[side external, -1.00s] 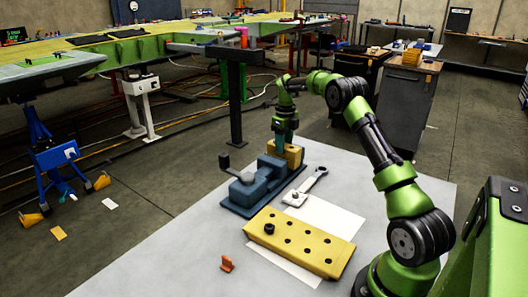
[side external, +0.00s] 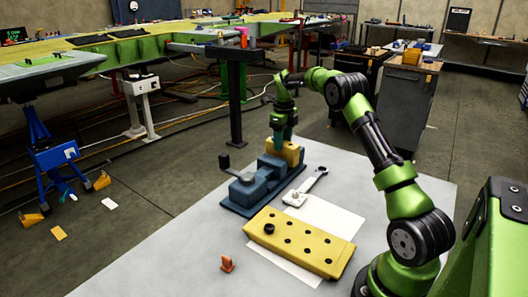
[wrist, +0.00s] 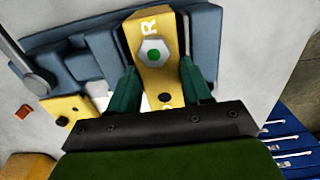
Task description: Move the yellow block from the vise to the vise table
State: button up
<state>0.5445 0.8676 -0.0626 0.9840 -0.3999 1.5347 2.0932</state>
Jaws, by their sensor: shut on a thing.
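My gripper (wrist: 160,88) is shut on the block, one green finger on each side. In the side view my gripper (side external: 281,138) points down at the block. Whether the block still touches the vise jaws cannot be told. The vise table (side external: 190,255) is the light grey top under the vise.
A yellow plate with holes (side external: 300,243) lies in front of the vise on a white sheet. A wrench (side external: 305,187) lies right of the vise, and a small orange piece (side external: 227,264) at the front. The table's left front is clear.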

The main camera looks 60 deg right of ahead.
aim_at(284, 142)
jog(key=shift+r, duration=2.65)
jog(key=shift+d+r, duration=0.15)
jog(key=shift+r, duration=0.25)
jog(key=s+a+r, duration=0.1)
jog(key=s, duration=0.9)
jog(key=s+a+r, duration=0.2)
jog(key=s, duration=0.8)
jog(key=shift+s+a+f, duration=0.45)
jog(key=shift+s+f, duration=0.4)
jog(key=shift+f, duration=1.3)
jog(key=shift+s+a+f, duration=0.5)
jog(key=shift+s+f, duration=0.3)
jog(key=shift+f, duration=1.35)
jog(key=shift+s+a+f, duration=0.45)
jog(key=shift+s+f, duration=0.4)
jog(key=shift+f, duration=1.3)
